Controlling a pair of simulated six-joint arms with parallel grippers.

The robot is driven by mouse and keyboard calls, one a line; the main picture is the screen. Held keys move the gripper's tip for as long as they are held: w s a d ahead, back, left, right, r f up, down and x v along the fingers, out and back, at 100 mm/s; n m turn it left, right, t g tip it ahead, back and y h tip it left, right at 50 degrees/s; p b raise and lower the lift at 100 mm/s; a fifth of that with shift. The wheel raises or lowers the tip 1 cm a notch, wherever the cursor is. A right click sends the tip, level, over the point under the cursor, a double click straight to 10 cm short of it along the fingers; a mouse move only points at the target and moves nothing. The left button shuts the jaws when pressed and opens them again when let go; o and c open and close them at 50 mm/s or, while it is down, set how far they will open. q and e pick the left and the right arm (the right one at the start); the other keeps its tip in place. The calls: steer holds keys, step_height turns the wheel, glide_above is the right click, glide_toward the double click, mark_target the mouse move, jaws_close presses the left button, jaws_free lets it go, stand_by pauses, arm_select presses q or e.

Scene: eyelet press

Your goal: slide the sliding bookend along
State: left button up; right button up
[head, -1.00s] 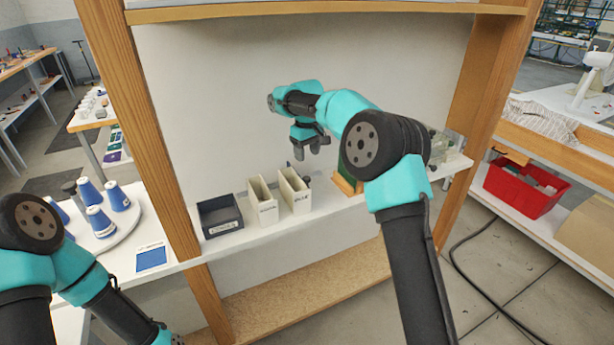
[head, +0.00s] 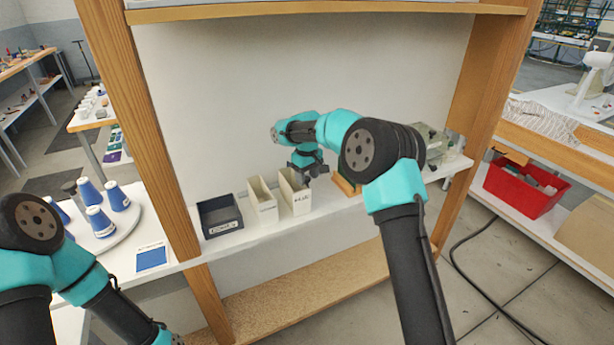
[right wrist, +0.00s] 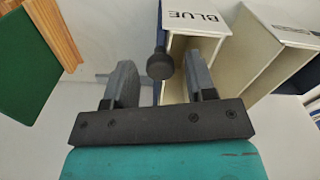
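The sliding bookend (right wrist: 160,25) shows in the right wrist view as a thin dark-blue upright edge with a round black knob, beside the white BLUE file box (right wrist: 200,22). In the head view my gripper hides most of it. My right gripper (right wrist: 161,80) is open, one finger on each side of the knob, with gaps visible between knob and fingers. In the head view the right gripper (head: 306,172) is low over the shelf at the right end of the file boxes. My left arm shows at the lower left; its gripper is out of view.
Two cream file boxes (head: 262,202) and a dark bin (head: 219,215) stand left of the gripper on the white shelf (head: 330,205). A green panel with a wooden base (head: 345,184) stands close on the right. Wooden posts (head: 153,130) bound the shelf.

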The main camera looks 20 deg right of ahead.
jaws_close()
steer(key=shift+d, duration=0.1)
steer(key=w+d, duration=0.2)
steer(key=d, duration=0.8)
steer(key=shift+r, duration=0.1)
steer(key=shift+o, duration=0.5)
jaws_free()
steer(key=shift+d, duration=0.15)
step_height(320, 180, up, 17)
steer(key=shift+r, duration=0.15)
